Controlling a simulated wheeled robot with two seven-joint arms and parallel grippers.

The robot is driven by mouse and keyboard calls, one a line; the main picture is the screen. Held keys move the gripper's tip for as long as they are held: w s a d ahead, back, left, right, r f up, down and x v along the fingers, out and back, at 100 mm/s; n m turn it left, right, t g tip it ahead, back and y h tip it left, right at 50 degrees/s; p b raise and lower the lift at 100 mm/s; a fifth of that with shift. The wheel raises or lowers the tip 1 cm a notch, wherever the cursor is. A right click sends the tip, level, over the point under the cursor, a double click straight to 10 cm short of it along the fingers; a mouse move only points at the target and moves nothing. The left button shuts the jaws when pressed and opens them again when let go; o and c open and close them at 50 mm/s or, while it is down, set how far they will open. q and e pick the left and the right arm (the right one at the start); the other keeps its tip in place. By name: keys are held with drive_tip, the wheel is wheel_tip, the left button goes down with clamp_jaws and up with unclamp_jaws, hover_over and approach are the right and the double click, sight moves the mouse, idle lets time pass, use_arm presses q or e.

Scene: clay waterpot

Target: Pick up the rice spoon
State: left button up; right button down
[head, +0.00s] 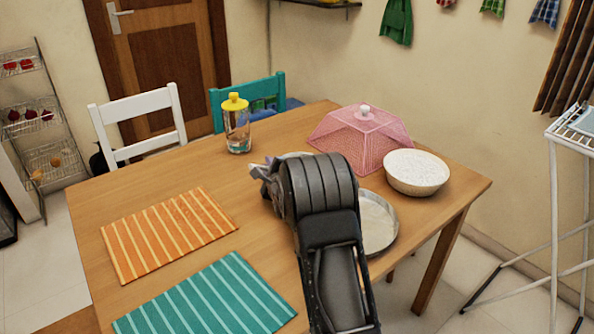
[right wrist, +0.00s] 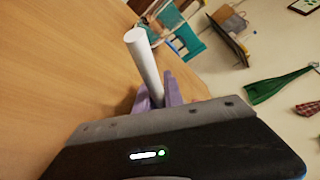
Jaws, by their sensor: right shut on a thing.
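A white rod-like handle, which looks like the rice spoon's (right wrist: 145,65), stands out from between the purple fingers of my right gripper (right wrist: 157,97) in the right wrist view. The gripper is shut on it. The spoon's other end is hidden. In the head view my right gripper (head: 263,173) is over the middle of the wooden table, largely covered by my own wrist. My left gripper is not in view.
A metal plate (head: 378,224) is partly behind my right arm. A white bowl (head: 416,174), a pink mesh food cover (head: 362,137) and a yellow-lidded bottle (head: 237,130) stand around it. Orange (head: 168,232) and teal (head: 206,302) mats lie at left. Chairs stand behind.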

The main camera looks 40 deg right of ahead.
drive_tip(key=shift+r, duration=0.1)
idle(0.3)
wheel_tip(320, 180, up, 10)
idle(0.5)
idle(1.2)
